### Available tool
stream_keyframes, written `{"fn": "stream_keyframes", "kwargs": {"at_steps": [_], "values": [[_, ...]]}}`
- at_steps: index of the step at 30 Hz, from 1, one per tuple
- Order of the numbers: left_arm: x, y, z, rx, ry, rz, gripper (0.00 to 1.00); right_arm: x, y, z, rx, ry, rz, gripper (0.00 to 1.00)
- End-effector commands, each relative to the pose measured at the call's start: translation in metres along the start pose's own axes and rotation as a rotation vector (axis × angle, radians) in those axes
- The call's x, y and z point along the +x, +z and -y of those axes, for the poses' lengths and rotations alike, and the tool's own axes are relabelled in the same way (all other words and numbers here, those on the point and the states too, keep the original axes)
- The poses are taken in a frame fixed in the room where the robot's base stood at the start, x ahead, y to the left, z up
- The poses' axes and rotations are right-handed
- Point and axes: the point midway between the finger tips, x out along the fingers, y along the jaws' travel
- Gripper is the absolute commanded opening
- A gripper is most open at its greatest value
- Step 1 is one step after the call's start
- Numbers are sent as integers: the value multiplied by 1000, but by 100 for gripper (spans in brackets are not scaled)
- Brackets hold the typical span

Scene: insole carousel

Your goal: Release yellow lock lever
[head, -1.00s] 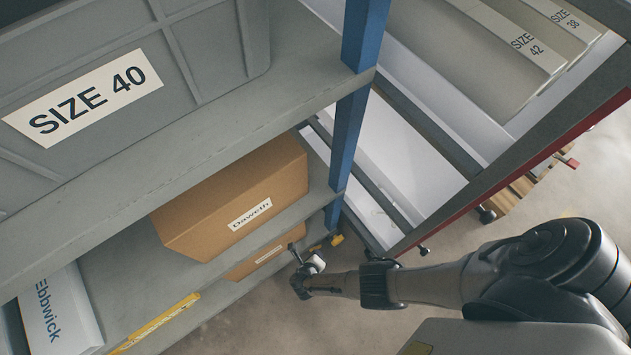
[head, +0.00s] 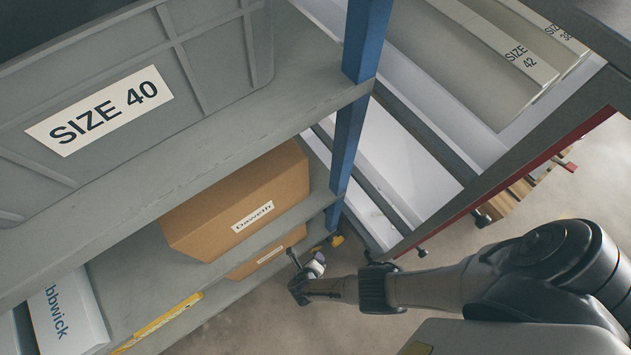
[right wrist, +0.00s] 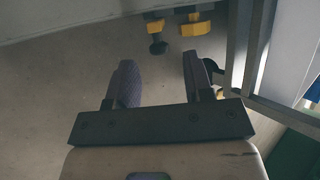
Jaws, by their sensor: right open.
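Two yellow parts with black ends show ahead in the right wrist view: a left yellow lever (right wrist: 155,26) and a right yellow lever (right wrist: 194,27). I cannot tell which one is the lock lever. A small yellow part (head: 337,240) shows low beside the blue post in the head view. My right gripper (right wrist: 160,66) is open and empty, its two dark padded fingers apart. The yellow parts lie beyond its fingertips, not touched. In the head view the right gripper (head: 299,277) hangs near the floor, below the shelves. My left gripper is not in view.
A grey shelf rack holds a SIZE 40 bin (head: 200,60), a Daweth carton (head: 235,200) and an Ebbwick box (head: 70,315). A blue post (head: 350,140) stands beside it. A cart with SIZE 42 boxes (head: 480,40) is at right. Floor around my gripper is clear.

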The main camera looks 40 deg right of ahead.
Motion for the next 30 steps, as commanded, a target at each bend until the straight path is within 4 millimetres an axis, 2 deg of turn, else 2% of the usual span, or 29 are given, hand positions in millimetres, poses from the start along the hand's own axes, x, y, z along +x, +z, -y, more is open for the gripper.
{"fn": "stream_keyframes", "kwargs": {"at_steps": [1,3,9,18,21,23,26,29,30], "values": [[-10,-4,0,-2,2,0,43,-12,1,3,-1,1,0,47],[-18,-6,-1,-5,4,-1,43,-23,1,3,-2,1,0,47],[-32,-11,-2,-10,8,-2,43,-45,0,2,-3,0,0,47],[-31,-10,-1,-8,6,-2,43,-47,-1,0,-2,-1,0,47],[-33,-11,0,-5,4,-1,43,-49,-6,1,-7,0,-7,38],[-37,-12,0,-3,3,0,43,-53,-19,3,-17,2,-21,32],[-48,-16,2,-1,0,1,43,-62,-59,11,-50,0,-66,22],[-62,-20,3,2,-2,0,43,-70,-117,30,-75,-14,-149,13],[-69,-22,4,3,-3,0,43,-74,-142,41,-73,-22,-194,9]]}}
